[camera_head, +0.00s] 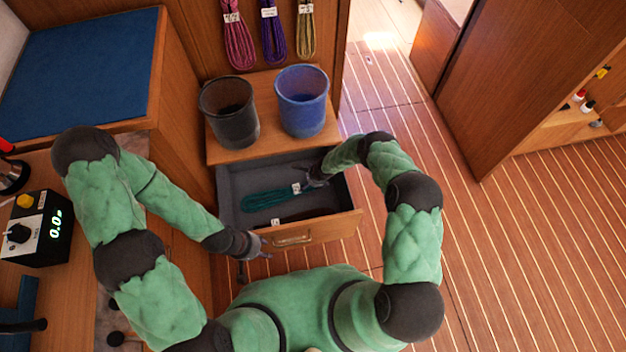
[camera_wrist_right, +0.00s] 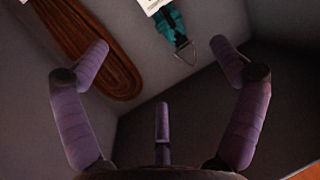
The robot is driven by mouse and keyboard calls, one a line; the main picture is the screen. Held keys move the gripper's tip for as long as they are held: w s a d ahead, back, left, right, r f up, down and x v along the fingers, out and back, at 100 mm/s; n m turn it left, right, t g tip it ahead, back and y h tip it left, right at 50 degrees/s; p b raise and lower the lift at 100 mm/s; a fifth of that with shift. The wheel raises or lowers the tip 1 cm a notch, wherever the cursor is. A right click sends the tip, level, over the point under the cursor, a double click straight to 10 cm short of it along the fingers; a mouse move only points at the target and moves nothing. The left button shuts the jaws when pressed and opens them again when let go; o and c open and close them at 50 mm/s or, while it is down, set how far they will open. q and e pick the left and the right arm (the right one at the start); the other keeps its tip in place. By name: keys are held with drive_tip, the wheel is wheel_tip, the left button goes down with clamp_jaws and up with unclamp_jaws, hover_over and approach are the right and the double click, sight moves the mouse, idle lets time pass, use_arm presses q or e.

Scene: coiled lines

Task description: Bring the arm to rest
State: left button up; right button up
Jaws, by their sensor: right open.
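My right gripper (camera_head: 312,178) is inside the open drawer, close to the tagged right end of a teal coiled line (camera_head: 268,199). In the right wrist view my right gripper (camera_wrist_right: 165,75) has its purple fingers spread wide with nothing between them. The teal line's end (camera_wrist_right: 172,24) and its metal ring show beyond the fingers, apart from them. A brown coil (camera_wrist_right: 85,45) lies to the left there. My left gripper (camera_head: 262,248) is at the drawer front, beside the left end of the handle (camera_head: 292,239); its fingers are too small to judge, and contact is unclear.
The grey-lined drawer (camera_head: 232,180) stands open below a wooden top with a black bin (camera_head: 229,112) and a blue bin (camera_head: 302,100). Pink (camera_head: 238,42), purple (camera_head: 273,35) and yellow (camera_head: 306,30) coils hang behind. A box with a display (camera_head: 38,228) stands left. Floor at right is clear.

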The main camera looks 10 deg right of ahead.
drive_tip(key=shift+v, duration=1.25)
drive_tip(key=shift+s, duration=0.15)
drive_tip(key=s+a+r+n+g+y+p, duration=0.1)
drive_tip(key=s+r+n+p, duration=0.2)
drive_tip(key=s+r+n, duration=0.4)
drive_tip(key=s+a+r+n+g+p, duration=0.1)
drive_tip(key=s+r+n+p, duration=0.3)
drive_tip(key=s+r, duration=1.2)
drive_tip(key=s+a+n, duration=0.1)
drive_tip(key=s+n, duration=0.3)
drive_tip(key=s, duration=0.1)
drive_tip(key=shift+s+r+g+y, duration=0.3)
drive_tip(key=shift+s+r+y, duration=0.05)
drive_tip(key=shift+y, duration=0.05)
drive_tip(key=shift+s+f, duration=0.1)
